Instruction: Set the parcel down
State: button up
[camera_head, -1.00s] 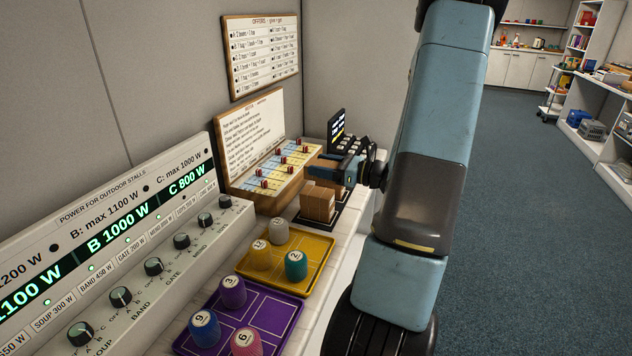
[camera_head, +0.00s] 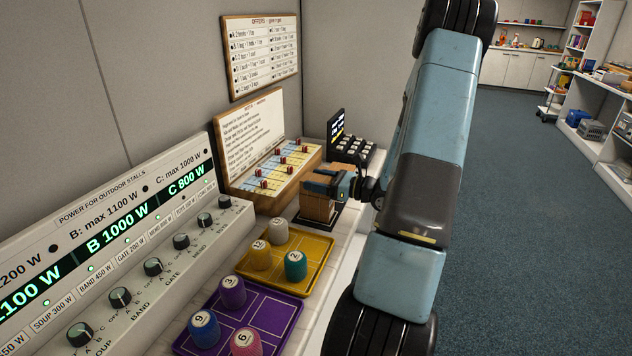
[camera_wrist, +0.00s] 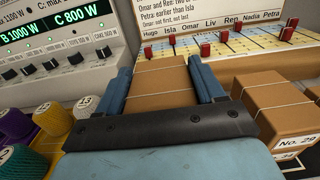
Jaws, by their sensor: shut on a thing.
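My gripper (camera_head: 330,183) is shut on a brown parcel (camera_head: 317,208) with a light string over its top. In the wrist view the blue fingers (camera_wrist: 162,75) sit on either side of this parcel (camera_wrist: 160,88). In the head view it appears to rest at the dark mat (camera_head: 333,217) on the counter, though its underside is hard to see. A second brown parcel, labelled No. 29 (camera_wrist: 278,112), stands just right of the gripper in the wrist view; my gripper hides it in the head view.
A wooden stand with a notice and red sliders (camera_head: 285,165) is behind the parcel. A dark keypad (camera_head: 350,146) stands beyond. A yellow tray (camera_head: 300,250) and a purple tray (camera_head: 275,318) with numbered pieces are nearer. The power panel (camera_head: 110,270) is at left.

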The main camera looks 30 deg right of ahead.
jog(key=shift+f, duration=0.1)
jog(key=o, duration=1.1)
